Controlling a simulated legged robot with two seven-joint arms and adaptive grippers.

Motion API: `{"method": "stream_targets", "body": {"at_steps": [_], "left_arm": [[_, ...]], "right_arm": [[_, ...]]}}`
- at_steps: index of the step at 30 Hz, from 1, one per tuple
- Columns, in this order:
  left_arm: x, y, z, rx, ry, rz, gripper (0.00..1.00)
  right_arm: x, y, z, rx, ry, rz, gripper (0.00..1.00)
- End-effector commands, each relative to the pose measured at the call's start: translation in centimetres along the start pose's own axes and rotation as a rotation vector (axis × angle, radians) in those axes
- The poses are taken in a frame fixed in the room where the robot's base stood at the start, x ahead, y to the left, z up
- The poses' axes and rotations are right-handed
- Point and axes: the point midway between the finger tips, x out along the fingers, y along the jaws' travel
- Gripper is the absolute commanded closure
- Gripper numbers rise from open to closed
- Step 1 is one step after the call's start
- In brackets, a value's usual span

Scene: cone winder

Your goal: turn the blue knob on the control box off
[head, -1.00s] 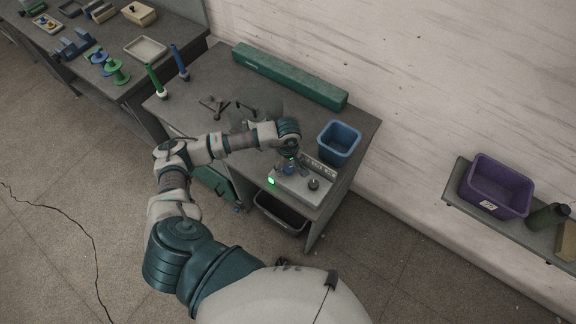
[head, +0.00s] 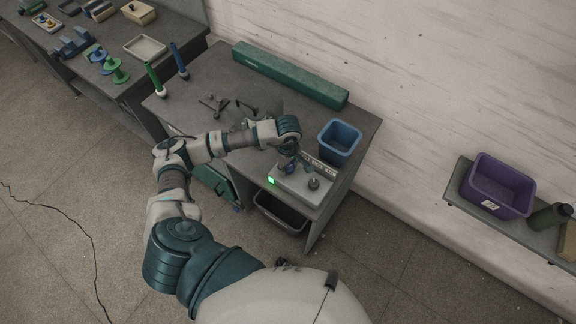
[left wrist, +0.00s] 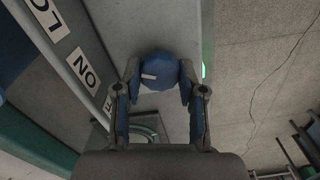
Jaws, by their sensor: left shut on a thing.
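The control box (head: 306,193) is a light grey box at the near right corner of the workbench, with a lit green lamp (head: 271,180) on its front. The blue knob (left wrist: 159,71) shows in the left wrist view between my fingers, with a white mark on its left part. My left gripper (left wrist: 159,85) is shut on the blue knob, one finger at each side. In the head view my left gripper (head: 291,166) mostly covers the knob. A label strip with "ON" (left wrist: 84,68) stands beside the knob. My right gripper is not in view.
A dark knob (head: 314,184) sits on the same box, close to my gripper. A blue bin (head: 338,143) stands behind the box. A long green case (head: 290,76) lies along the bench's back. A dark bin (head: 281,213) is below the box.

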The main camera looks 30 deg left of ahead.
Motion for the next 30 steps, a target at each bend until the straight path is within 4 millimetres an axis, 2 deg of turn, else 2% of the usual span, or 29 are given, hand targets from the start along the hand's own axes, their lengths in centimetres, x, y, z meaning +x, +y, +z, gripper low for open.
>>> {"method": "stream_targets", "body": {"at_steps": [7, 10, 16, 30], "left_arm": [[0.2, 0.1, 0.0, -0.223, 0.001, 0.002, 0.95], [0.1, 0.1, -0.1, -0.319, 0.001, 0.003, 0.95], [0.1, 0.1, -0.1, -0.509, 0.001, 0.002, 0.95], [0.0, 0.2, -0.1, -0.894, -0.001, 0.004, 0.95]], "right_arm": [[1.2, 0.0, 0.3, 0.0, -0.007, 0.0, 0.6], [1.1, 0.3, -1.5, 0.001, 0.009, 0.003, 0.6], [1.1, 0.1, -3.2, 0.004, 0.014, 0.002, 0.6], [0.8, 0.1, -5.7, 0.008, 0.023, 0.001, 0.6]]}}
